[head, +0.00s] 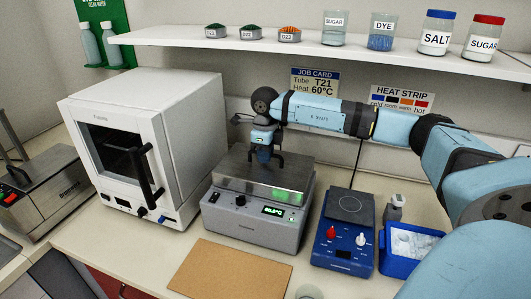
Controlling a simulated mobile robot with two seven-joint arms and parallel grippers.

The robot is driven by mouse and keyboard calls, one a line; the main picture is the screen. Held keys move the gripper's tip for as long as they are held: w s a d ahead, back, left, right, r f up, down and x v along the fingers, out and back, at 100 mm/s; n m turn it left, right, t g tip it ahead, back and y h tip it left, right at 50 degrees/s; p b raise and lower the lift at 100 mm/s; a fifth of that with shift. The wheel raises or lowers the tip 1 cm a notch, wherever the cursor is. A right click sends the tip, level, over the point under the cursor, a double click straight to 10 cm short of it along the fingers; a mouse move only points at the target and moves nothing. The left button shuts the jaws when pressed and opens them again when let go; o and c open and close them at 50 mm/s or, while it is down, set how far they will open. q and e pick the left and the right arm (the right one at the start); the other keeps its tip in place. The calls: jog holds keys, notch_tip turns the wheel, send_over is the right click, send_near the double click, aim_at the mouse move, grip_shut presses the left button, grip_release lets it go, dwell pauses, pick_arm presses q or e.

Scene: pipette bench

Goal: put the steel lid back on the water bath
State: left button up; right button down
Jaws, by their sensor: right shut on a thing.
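The water bath (250,222) is a grey box with a lit green display, standing in the middle of the bench. The flat steel lid (235,171) lies over its top, roughly level. I cannot tell whether it rests fully on the rim or sits slightly above it. My right gripper (265,163) points down at the middle of the lid and is shut on its dark handle, which the fingers mostly hide. My left gripper is not in view.
A white oven (185,130) stands close on the left. A blue hotplate (345,230) and a blue ice box (405,245) stand on the right. A brown board (230,270) lies in front. A shelf (290,45) with jars runs above my right arm.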

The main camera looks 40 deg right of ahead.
jog(key=shift+f, duration=0.25)
jog(key=c, duration=1.2)
grip_release()
jog(key=shift+o, duration=0.2)
jog(key=shift+r, duration=0.15)
jog(key=shift+r, duration=0.35)
notch_tip(320, 180, up, 7)
jog(key=shift+r+b, duration=0.1)
jog(key=shift+b, duration=0.45)
jog(key=shift+s+a, duration=0.1)
jog(key=shift+a, duration=0.05)
